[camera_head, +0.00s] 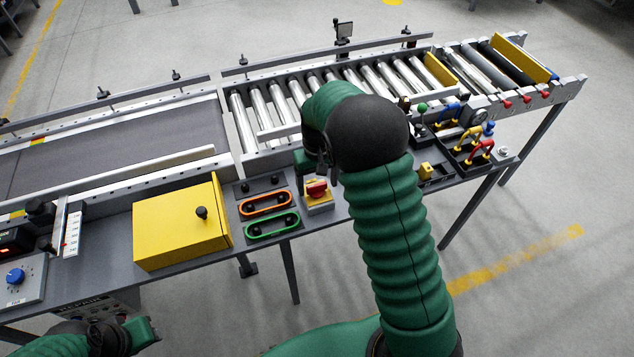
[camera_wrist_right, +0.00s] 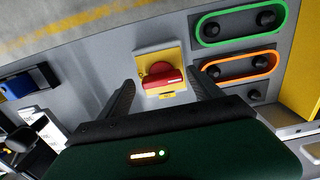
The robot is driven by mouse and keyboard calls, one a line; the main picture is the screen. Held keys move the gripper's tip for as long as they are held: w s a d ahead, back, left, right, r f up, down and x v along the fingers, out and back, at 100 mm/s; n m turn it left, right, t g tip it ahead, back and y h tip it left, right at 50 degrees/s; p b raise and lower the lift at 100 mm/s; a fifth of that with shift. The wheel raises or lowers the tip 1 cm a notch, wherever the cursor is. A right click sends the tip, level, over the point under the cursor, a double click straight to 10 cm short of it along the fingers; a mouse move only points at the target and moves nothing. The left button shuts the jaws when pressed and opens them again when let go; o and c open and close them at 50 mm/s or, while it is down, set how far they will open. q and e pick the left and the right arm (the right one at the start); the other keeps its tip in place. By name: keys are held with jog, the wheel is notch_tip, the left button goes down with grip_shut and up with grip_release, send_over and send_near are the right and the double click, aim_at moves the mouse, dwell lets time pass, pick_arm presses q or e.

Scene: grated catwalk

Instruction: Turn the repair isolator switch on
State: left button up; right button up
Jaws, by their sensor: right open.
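The repair isolator switch has a red rotary knob (camera_head: 316,188) on a yellow base (camera_head: 322,207), on the grey panel right of the orange-ringed and green-ringed button pairs. In the right wrist view the red knob (camera_wrist_right: 161,76) lies between my two fingers, its handle roughly crosswise in the picture. My right gripper (camera_wrist_right: 163,88) is open around or just above the knob; contact cannot be told. In the head view the right gripper (camera_head: 308,165) is partly hidden by my own arm. My left gripper (camera_head: 145,332) is at the lower left, away from the switch; its jaws are unclear.
A yellow box with a black knob (camera_head: 180,225) stands left of the buttons. The orange-ringed pair (camera_head: 266,204) and green-ringed pair (camera_head: 272,226) are close to the switch. A roller conveyor (camera_head: 270,115) runs behind. Coloured levers and padlocks (camera_head: 470,140) are at the right.

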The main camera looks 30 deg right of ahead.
jog(key=shift+d, duration=0.1)
jog(key=shift+c, duration=1.5)
jog(key=shift+a+r, duration=0.15)
jog(key=shift+a, duration=0.3)
jog(key=c, duration=0.7)
jog(key=shift+d, duration=0.1)
jog(key=c, duration=0.4)
